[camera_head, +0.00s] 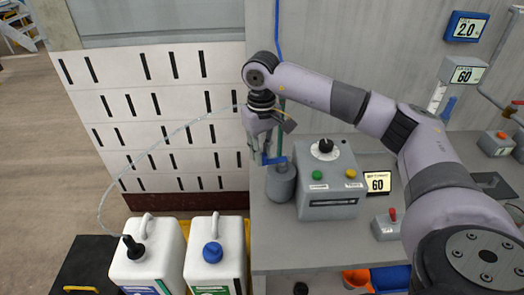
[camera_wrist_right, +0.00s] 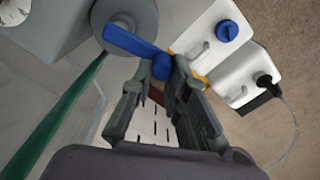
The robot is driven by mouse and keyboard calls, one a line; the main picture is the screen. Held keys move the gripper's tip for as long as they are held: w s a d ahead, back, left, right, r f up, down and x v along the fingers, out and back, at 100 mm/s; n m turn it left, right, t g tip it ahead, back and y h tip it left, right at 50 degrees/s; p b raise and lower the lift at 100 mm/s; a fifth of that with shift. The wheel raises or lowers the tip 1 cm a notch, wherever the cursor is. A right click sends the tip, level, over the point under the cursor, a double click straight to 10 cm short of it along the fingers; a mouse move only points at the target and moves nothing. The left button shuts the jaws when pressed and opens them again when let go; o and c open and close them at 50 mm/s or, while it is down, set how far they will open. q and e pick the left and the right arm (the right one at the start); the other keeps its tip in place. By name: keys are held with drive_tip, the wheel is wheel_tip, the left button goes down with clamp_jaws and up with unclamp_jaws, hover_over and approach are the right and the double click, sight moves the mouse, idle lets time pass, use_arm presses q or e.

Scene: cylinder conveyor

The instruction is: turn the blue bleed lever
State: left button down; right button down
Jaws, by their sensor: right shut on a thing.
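The blue bleed lever (camera_head: 266,157) sits on top of a grey cylindrical pump body (camera_head: 281,184) at the left end of the grey bench. In the wrist view, the lever (camera_wrist_right: 130,42) runs from the grey round body to a rounded blue end between my fingertips. My right gripper (camera_head: 266,146) reaches down from above and is shut on this end of the lever; its fingers (camera_wrist_right: 160,75) stand apart by the lever's width. The fingers partly hide the lever in the head view. My left gripper is not in view.
A grey control box (camera_head: 328,205) with green and yellow buttons stands right of the lever. A green pipe (camera_wrist_right: 60,120) rises close by. Two white canisters (camera_head: 148,262) stand below left, one with a clear hose. A small box with a red switch (camera_head: 387,226) lies right.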

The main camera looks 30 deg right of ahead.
drive_tip(key=shift+s+d+f, duration=0.1)
drive_tip(key=shift+d+f, duration=0.05)
drive_tip(key=shift+f, duration=0.05)
